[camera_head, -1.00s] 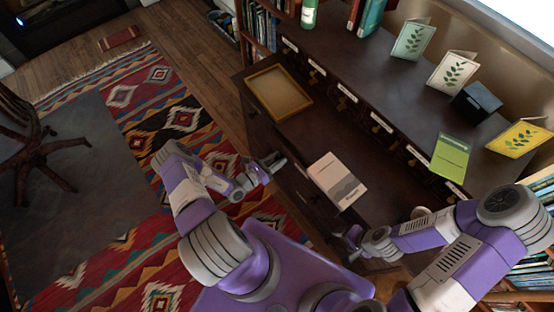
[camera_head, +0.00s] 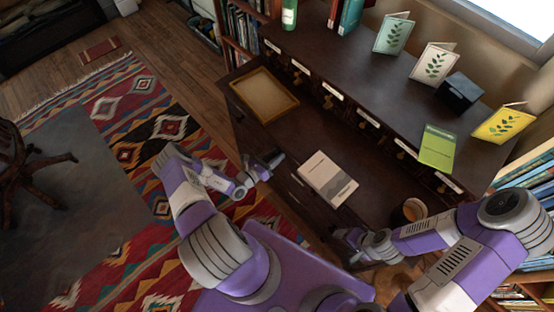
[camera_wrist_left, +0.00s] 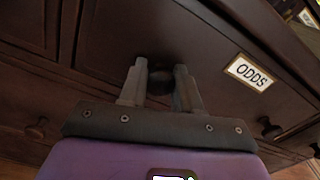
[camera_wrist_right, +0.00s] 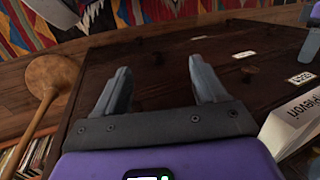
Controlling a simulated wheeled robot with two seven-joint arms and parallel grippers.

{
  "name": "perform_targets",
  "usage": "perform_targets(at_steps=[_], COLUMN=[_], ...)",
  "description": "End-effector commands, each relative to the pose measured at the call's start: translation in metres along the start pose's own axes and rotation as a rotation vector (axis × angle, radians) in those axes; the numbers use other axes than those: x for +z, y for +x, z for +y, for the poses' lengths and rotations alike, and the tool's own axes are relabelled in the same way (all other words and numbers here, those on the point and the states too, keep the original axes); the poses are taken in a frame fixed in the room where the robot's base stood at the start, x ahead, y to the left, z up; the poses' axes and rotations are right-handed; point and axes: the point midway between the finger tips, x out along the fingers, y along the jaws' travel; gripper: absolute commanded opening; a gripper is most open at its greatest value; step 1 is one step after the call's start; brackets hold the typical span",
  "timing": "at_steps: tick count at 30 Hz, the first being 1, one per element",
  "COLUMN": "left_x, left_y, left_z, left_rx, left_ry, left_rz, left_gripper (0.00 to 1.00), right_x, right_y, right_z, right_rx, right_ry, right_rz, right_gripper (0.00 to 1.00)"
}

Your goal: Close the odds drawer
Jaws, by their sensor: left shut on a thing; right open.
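The odds drawer's dark wooden front (camera_wrist_left: 205,35) fills much of the left wrist view, with a white "ODDS" label (camera_wrist_left: 248,73) in a brass frame. My left gripper (camera_wrist_left: 160,78) is shut on the drawer's dark round knob (camera_wrist_left: 181,72), left of the label. In the head view, my left gripper (camera_head: 262,165) is at the desk's front left of the pale book. How far the drawer stands out cannot be told. My right gripper (camera_wrist_right: 160,80) is open and empty; in the head view it is at the desk's front right (camera_head: 345,240).
A pale book (camera_head: 327,179) lies on the desktop near its front edge. A wooden tray (camera_head: 264,94) is at the left, a mug (camera_head: 412,210) at the right. Labelled small drawers (camera_head: 368,118) line the back. A patterned rug (camera_head: 120,150) covers the floor at left.

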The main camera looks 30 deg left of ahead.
Motion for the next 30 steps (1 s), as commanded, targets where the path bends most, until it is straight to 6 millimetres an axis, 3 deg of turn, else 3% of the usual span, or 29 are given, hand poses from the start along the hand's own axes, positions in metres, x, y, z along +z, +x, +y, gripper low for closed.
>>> perform_targets(at_steps=[5, 6, 11, 24, 30], left_x=[0.007, 0.007, 0.007, 0.004, 0.004], left_y=[0.005, 0.006, 0.006, 0.005, -0.021], left_z=[-0.001, -0.001, -0.001, -0.005, -0.002], left_rx=[-0.004, -0.004, -0.006, -0.013, -0.005], left_ry=[0.004, 0.004, 0.003, -0.003, -0.001], left_rz=[-0.02, -0.02, -0.018, -0.013, -0.01], left_gripper=[0.0, 0.34, 0.58, 0.58, 0.58], right_x=[0.0, 0.0, 0.0, 0.0, 0.0], right_y=[0.0, 0.0, 0.0, -0.001, -0.005], right_z=[-0.001, -0.001, -0.001, -0.001, -0.002], right_rx=[-0.001, -0.001, -0.001, -0.001, 0.0], right_ry=[-0.001, -0.001, -0.001, -0.001, -0.001], right_rz=[0.0, 0.0, 0.0, 0.0, 0.0], right_gripper=[0.71, 0.71, 0.71, 0.71, 0.71])
